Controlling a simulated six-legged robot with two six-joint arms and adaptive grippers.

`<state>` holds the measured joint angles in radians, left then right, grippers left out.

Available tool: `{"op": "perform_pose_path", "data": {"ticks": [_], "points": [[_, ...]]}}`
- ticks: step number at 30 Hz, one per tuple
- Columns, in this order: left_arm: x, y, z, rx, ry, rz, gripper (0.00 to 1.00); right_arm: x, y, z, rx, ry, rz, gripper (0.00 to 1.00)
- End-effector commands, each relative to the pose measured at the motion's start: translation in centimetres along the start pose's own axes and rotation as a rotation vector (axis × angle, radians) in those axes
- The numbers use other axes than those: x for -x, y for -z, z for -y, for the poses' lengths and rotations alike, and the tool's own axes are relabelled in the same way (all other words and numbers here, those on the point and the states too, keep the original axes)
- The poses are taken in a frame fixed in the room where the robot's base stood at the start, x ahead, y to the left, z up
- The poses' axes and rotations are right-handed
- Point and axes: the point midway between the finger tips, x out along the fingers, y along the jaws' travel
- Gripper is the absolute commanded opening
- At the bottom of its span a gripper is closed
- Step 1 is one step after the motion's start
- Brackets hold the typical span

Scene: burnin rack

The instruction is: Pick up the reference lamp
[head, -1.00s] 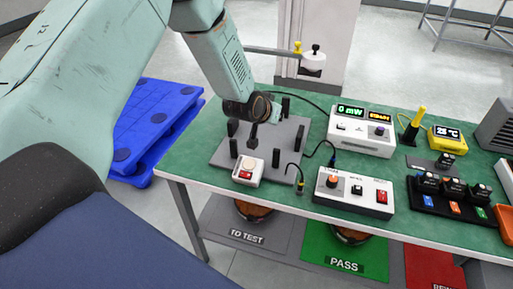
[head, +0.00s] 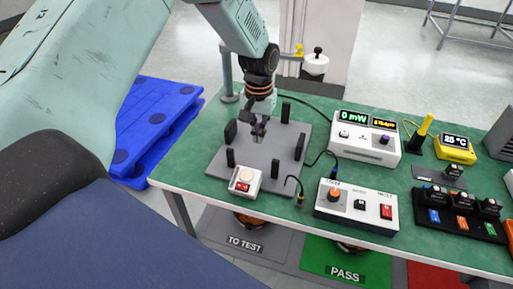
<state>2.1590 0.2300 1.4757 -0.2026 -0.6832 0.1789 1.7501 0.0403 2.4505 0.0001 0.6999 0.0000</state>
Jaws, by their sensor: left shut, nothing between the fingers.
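No label marks the reference lamp, so I cannot tell for sure which object it is. A small black unit (head: 453,171) sits alone on a dark pad at the right of the bench. Similar black units with blue, orange and green tags stand in a black tray (head: 455,228) in front of it. My left gripper (head: 259,136) points down over the grey plate (head: 262,157), among its black posts, shut and empty. It is well left of these units. My right gripper is not in view.
A white button box (head: 245,181) sits at the plate's front edge. A white meter (head: 364,139), a switch box (head: 356,205), a yellow-handled tool (head: 420,134) and a yellow thermometer (head: 455,149) stand on the green bench (head: 180,168). A blue pallet (head: 150,122) lies at left.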

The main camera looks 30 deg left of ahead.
Motion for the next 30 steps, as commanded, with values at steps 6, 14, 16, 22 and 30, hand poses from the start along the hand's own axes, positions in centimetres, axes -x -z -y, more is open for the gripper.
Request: {"op": "perform_pose_path", "data": {"ticks": [6, 14, 16, 22, 30], "points": [[-4.1, -0.1, 0.1, 0.000, 0.001, 0.003, 0.00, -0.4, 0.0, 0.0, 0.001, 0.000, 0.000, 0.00], [-9.0, 0.1, 0.1, -0.001, 0.001, 0.001, 0.00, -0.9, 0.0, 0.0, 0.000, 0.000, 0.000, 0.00], [-9.2, -0.4, 0.1, -0.001, 0.000, 0.001, 0.00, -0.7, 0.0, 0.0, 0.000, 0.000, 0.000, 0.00], [-9.0, -2.4, 0.1, -0.001, 0.000, -0.001, 0.00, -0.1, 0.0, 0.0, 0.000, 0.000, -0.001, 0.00], [-9.1, -3.6, 0.1, 0.000, -0.001, -0.003, 0.00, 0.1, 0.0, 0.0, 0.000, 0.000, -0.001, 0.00]]}}
